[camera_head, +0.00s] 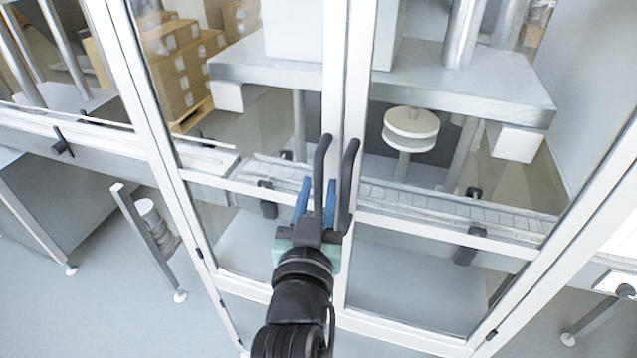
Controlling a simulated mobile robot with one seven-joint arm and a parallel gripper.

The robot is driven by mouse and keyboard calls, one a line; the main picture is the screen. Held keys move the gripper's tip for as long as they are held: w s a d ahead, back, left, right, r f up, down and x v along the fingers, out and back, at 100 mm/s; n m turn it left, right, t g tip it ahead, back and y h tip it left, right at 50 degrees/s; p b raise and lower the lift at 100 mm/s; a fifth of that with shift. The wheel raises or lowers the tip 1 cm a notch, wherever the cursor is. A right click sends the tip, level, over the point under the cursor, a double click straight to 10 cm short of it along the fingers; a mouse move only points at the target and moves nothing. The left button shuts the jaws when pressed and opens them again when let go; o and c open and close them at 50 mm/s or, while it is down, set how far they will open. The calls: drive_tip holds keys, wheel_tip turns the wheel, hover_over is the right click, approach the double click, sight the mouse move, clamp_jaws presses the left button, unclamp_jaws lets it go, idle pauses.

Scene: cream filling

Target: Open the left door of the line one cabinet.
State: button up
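The cabinet has two glass doors in white frames. Both look closed, with their frames meeting at the middle. The left door (338,70) carries a black vertical handle (321,165) at its inner edge. The right door (360,75) carries a similar black handle (348,180) just beside it. My gripper (316,198) reaches up from below, with a blue finger on each side of the left handle. Small gaps seem to show between the fingers and the handle, so the gripper looks open around it. The handle's lower end is partly hidden by my gripper.
Behind the glass are a conveyor (450,205), a metal plate (440,80) and a white round part (411,128). Cardboard boxes (188,75) stand farther back. A metal leg stand (145,240) is left of the cabinet. The floor at lower left is mostly clear.

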drive_tip(key=shift+w, duration=0.25)
clamp_jaws()
idle(1.4)
